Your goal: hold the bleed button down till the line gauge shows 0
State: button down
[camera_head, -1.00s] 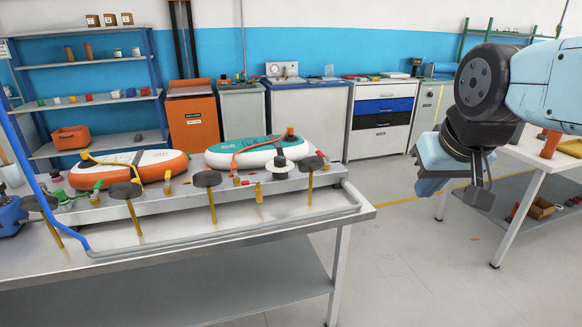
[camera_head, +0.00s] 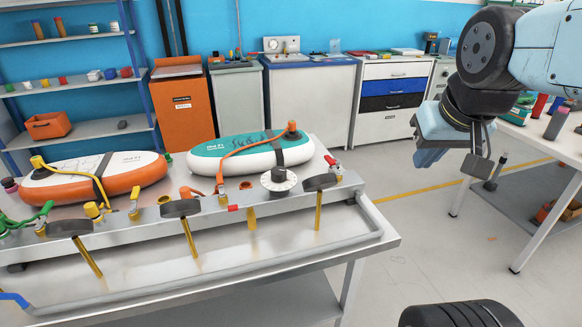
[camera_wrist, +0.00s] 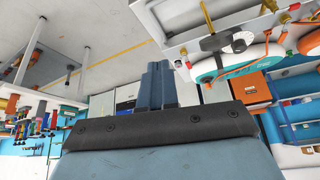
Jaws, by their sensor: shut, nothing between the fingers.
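A grey metal rail (camera_head: 345,190) on the bench carries valves, fittings and several dark discs on brass stems, one of them the right disc (camera_head: 320,182). A white round dial (camera_head: 279,179) with a dark centre stands at the rail's right part; it also shows in the wrist view (camera_wrist: 243,40). A small red piece (camera_head: 234,208) sits on the rail's front. I cannot tell which part is the bleed button or the line gauge, and no reading is legible. My gripper (camera_head: 428,158) is shut and empty, in the air right of the bench; its fingers are together in the wrist view (camera_wrist: 158,85).
An orange-white inflatable board (camera_head: 75,187) and a teal-white one (camera_head: 215,158) lie behind the rail. A grey hose runs around the front of the bench (camera_head: 270,288). Cabinets and shelves line the back wall. A white table (camera_head: 540,155) stands right, with clear floor between.

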jog(key=shift+w, duration=0.4)
jog(key=shift+d, duration=0.1)
jog(key=w+a+f+m+g+y, duration=0.1)
jog(key=w+a+f+m+y, duration=0.15)
jog(key=w+a, duration=0.5)
jog(key=w+a+f+m+y, duration=0.1)
jog(key=w+a+m+y, duration=0.3)
jog(key=w, duration=0.6)
jog(key=w+a+f+m, duration=0.4)
jog(key=w+f, duration=0.2)
jog(key=w, duration=0.2)
jog(key=w+a+f+m+y, duration=0.1)
jog(key=w+a+f+m, duration=0.3)
jog(key=w+f, duration=0.3)
jog(key=shift+w+a+m, duration=0.35)
jog(key=shift+w+m, duration=0.15)
jog(key=shift+m, duration=0.05)
jog(key=shift+f, duration=0.1)
jog(key=shift+f, duration=4.35)
jog(key=shift+f, duration=0.15)
